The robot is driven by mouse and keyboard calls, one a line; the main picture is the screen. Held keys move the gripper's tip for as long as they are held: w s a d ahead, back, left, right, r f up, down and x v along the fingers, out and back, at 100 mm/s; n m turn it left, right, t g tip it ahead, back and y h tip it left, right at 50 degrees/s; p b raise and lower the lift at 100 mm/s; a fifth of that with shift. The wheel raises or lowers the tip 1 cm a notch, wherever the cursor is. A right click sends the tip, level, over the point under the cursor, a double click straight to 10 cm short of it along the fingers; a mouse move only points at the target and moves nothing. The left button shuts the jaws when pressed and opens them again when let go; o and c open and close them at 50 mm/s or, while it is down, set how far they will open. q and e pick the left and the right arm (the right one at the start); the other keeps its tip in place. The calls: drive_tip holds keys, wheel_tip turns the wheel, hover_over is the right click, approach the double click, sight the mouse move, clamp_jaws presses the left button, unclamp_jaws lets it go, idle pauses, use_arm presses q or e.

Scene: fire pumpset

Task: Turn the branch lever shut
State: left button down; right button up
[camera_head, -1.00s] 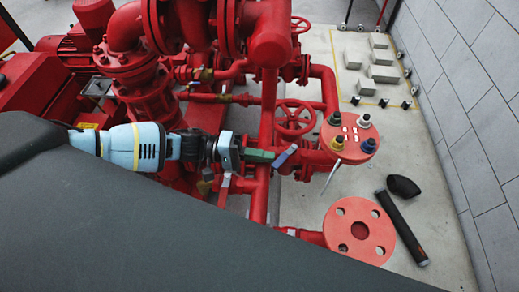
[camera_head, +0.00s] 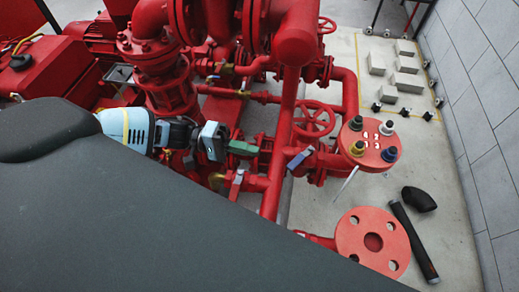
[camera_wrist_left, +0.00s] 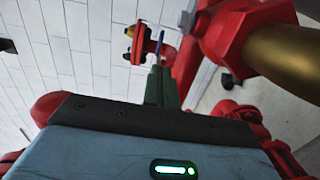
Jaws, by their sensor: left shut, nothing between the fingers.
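A blue lever (camera_head: 300,158) sits slanted on the red branch pipe that leads to a round red flange (camera_head: 372,143) with several coloured caps. A second, pale lever (camera_head: 236,186) stands near a brass fitting below my left gripper. I cannot tell from the picture alone which is the branch lever. My left gripper (camera_head: 243,148), with green fingers, is shut and empty, left of the blue lever and apart from it. In the left wrist view the shut fingers (camera_wrist_left: 160,86) point toward the capped flange (camera_wrist_left: 141,46), with a thin blue piece just beyond the tips. My right gripper is not in view.
Red pipes and a red handwheel (camera_head: 314,120) stand close behind the fingers. A large red flange (camera_head: 373,242) is at front right, with a black tube (camera_head: 413,242) on the floor beside it. A thick brass pipe (camera_wrist_left: 286,56) is close at right in the left wrist view.

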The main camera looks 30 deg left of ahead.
use_arm(q)
drive_tip(key=w+a+r+n+t+y, duration=0.1)
drive_tip(key=w+a+r+t+y, duration=0.1)
drive_tip(key=w+r+t+y, duration=0.3)
drive_tip(key=w+a+r+t+y, duration=0.1)
drive_tip(key=w+r+t+y, duration=0.15)
drive_tip(key=w, duration=0.55)
drive_tip(key=m+g+y+p, duration=0.2)
drive_tip(key=m+g+y, duration=0.1)
drive_tip(key=m+g, duration=0.55)
approach(301, 157)
drive_tip(key=f, duration=0.2)
drive_tip(key=w+f, duration=0.1)
drive_tip(key=f, duration=0.2)
drive_tip(key=shift+w+f, duration=0.35)
drive_tip(key=shift+w, duration=0.05)
drive_tip(key=shift+s+d+f, duration=0.1)
drive_tip(key=shift+s+d, duration=0.1)
drive_tip(key=shift+d, duration=0.4)
drive_tip(key=shift+s+d, duration=0.1)
drive_tip(key=shift+d, duration=0.05)
drive_tip(key=shift+f, duration=0.1)
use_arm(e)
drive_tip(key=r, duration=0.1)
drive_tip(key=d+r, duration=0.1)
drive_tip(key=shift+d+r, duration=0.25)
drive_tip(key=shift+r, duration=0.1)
